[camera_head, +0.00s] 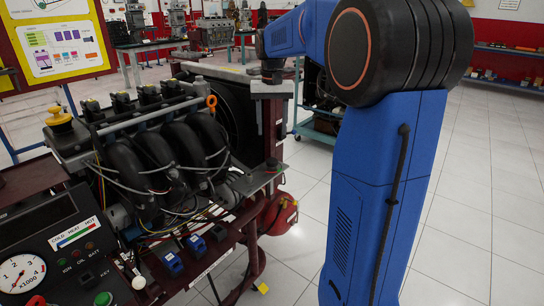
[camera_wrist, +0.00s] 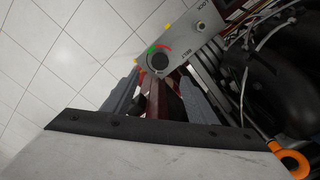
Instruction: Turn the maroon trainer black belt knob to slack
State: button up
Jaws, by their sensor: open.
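No contact shows. A maroon post lies between the fingers in that view. In the head view, the maroon trainer (camera_head: 250,238) carries an engine, and the knob (camera_head: 273,163) is on the plate at its right end, below my arm's end.
Black intake pipes (camera_head: 165,155) and loose wires fill the trainer's middle. An orange ring (camera_wrist: 292,163) is near the wrist view's lower right. A red canister (camera_head: 280,213) is under the plate. Open tiled floor lies to the right, and other trainers stand behind.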

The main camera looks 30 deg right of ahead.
aim_at(272, 159)
notch_tip(272, 159, down, 12)
jog(key=shift+r, duration=0.2)
dwell(0.4)
jog(key=c, duration=1.1)
jog(key=shift+o, duration=0.2)
